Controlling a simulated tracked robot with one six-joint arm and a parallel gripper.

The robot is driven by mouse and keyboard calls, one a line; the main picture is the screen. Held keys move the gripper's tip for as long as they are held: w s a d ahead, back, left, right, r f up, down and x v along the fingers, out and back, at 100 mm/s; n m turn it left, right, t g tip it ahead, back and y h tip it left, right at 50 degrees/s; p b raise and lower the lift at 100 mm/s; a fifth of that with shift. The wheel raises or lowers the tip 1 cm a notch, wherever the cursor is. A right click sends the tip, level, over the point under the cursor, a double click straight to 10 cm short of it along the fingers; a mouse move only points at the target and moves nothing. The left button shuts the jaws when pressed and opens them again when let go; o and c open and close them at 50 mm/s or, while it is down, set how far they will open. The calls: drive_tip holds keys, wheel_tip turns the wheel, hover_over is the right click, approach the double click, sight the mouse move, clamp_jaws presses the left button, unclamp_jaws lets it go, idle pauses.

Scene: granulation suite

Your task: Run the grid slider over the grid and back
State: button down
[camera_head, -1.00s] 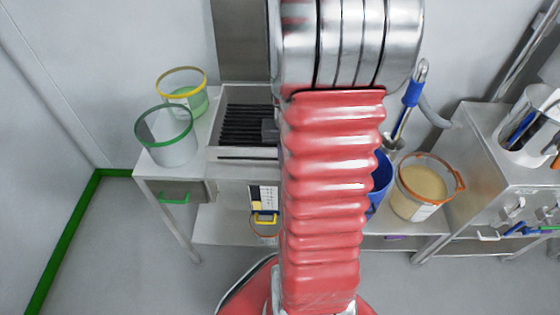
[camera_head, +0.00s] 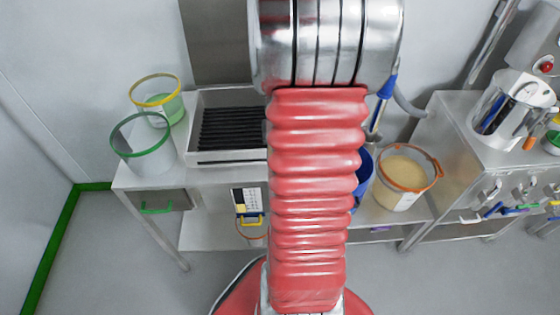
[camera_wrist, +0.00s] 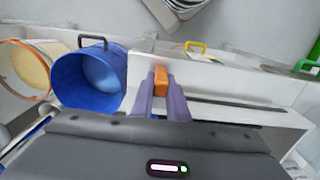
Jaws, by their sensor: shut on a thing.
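The black-barred grid (camera_head: 228,128) lies in a pale metal tray (camera_head: 228,157) on the bench in the head view. My arm hides the tray's right end. In the wrist view my gripper (camera_wrist: 161,88) has its two purple fingers shut on a small orange piece (camera_wrist: 161,76), which looks like the grid slider's handle. It is above the pale tray wall (camera_wrist: 262,112), near the blue bucket's side. The rest of the slider is hidden, so I cannot tell whether it touches the grid. The gripper does not show in the head view.
A blue bucket (camera_wrist: 88,82) stands close beside the fingers. An orange-rimmed tub of pale powder (camera_head: 405,178) stands to its right in the head view. Green-rimmed (camera_head: 145,152) and yellow-rimmed (camera_head: 160,92) containers stand left of the tray. A steel cabinet (camera_head: 455,150) is at right.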

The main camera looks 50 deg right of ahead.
drive_tip(key=shift+s+d+r, duration=0.1)
drive_tip(key=shift+d, duration=0.15)
drive_tip(key=c, duration=1.6)
unclamp_jaws()
drive_tip(key=shift+c, duration=0.2)
drive_tip(key=shift+a, duration=0.1)
wheel_tip(320, 180, up, 14)
drive_tip(key=shift+f, duration=0.2)
